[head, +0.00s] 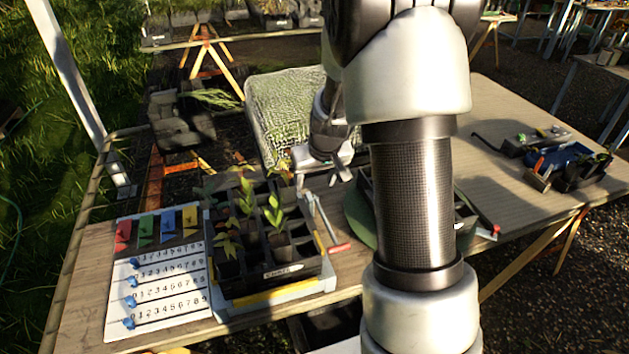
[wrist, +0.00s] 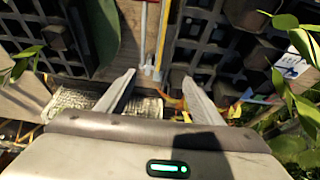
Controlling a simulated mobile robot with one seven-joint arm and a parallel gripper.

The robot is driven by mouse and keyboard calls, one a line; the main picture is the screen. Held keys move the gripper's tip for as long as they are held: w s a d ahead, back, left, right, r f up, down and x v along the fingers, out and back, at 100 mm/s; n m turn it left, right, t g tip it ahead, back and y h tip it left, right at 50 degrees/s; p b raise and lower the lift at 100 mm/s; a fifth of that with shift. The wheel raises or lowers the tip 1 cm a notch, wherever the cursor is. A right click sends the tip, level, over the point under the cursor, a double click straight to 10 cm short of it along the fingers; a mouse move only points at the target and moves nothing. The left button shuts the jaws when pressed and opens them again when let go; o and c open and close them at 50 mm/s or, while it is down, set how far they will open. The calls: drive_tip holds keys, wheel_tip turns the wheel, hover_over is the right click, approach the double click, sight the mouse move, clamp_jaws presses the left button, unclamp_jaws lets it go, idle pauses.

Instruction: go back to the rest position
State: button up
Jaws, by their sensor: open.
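My gripper (head: 338,172) is in the middle of the head view, above the table just right of the black plant tray. My arm covers part of the scene to its right. In the wrist view the two fingers (wrist: 158,95) stand apart with nothing between them. The black compartment tray (head: 272,270) holds several small seedlings (head: 273,212) and stands on a white and yellow base. In the wrist view black grid trays show beyond the fingers, with leaves at the right.
A board with coloured tags and number rows (head: 160,283) lies left of the tray. A red-handled lever (head: 340,248) stands at the tray's right side. A green round mat (head: 358,215) is partly behind my arm. Tools and a blue bin (head: 565,156) lie far right; the table (head: 500,190) between is clear.

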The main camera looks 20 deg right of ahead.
idle(0.3)
drive_tip(key=s+a+r+t, duration=0.1)
drive_tip(key=s+a+r, duration=0.3)
drive_tip(key=s+r, duration=0.55)
drive_tip(key=s+a+r, duration=0.3)
drive_tip(key=s+r, duration=0.5)
drive_tip(key=r, duration=0.2)
drive_tip(key=s+r, duration=0.2)
drive_tip(key=s, duration=0.8)
drive_tip(key=shift+s+a+p, duration=0.25)
drive_tip(key=shift+p, duration=0.15)
